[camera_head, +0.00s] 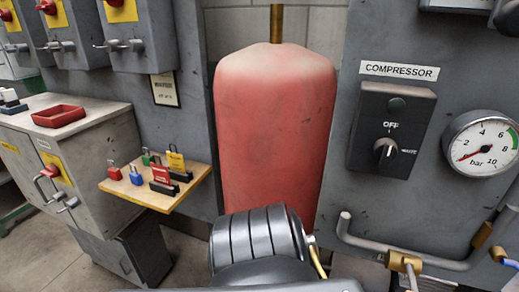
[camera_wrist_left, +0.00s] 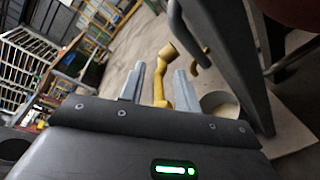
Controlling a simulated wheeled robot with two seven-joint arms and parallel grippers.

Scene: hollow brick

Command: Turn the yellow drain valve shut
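The yellow drain valve lever (camera_wrist_left: 160,88) shows in the left wrist view, bent, with a round yellow end at the top. My left gripper (camera_wrist_left: 159,72) is open, with one grey finger on each side of the lever. Gaps show between the lever and both fingers. In the head view a thin yellow piece (camera_head: 318,262) shows beside my dark ridged arm, likely part of the valve; the rest is hidden behind the arm. The left fingers are hidden in the head view. My right gripper is in neither view.
A red tank (camera_head: 275,120) stands behind my arm. A grey pipe (camera_head: 400,253) with a brass fitting (camera_head: 404,263) runs at lower right. A compressor switch (camera_head: 392,130) and gauge (camera_head: 482,143) are on the panel. A wooden shelf (camera_head: 140,192) holds several padlocks.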

